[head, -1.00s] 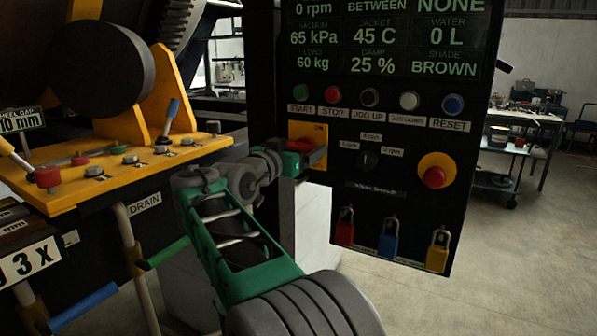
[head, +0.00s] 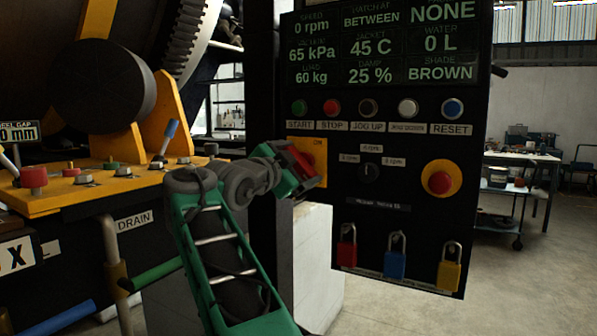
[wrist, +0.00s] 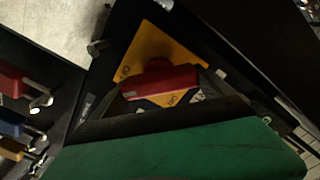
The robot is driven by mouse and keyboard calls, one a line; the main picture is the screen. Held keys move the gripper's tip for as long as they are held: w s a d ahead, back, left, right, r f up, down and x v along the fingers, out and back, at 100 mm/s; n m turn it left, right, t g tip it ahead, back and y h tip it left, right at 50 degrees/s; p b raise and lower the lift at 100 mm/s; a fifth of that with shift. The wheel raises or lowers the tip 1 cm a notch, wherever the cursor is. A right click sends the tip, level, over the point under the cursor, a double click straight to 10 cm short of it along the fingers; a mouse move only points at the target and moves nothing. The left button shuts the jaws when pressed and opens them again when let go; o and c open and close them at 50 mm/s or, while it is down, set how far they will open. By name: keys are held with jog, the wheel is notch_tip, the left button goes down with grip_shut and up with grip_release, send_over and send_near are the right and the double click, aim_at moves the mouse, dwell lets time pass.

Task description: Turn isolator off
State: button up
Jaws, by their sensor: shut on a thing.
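The isolator is a red rotary handle (wrist: 165,82) on a square yellow plate (wrist: 150,42), seen close up in the wrist view. In the head view its yellow plate (head: 319,151) sits on the left side of the black control panel, below the START and STOP buttons. My gripper (head: 307,177) reaches it from the left and is shut on the red handle. In the wrist view the dark fingers (wrist: 165,100) flank the handle. Small lettering shows on the plate, but parts are hidden by the fingers. In the head view the gripper partly covers the handle.
The panel carries a row of buttons, a selector knob (head: 369,172), a red emergency stop (head: 439,182) and red (head: 346,254), blue (head: 394,262) and yellow (head: 449,272) padlocks. A yellow bench with levers (head: 125,183) stands left.

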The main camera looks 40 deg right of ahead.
jog(key=shift+f, duration=0.1)
dwell(0.4)
jog(key=o, duration=1.1)
jog(key=v, duration=0.8)
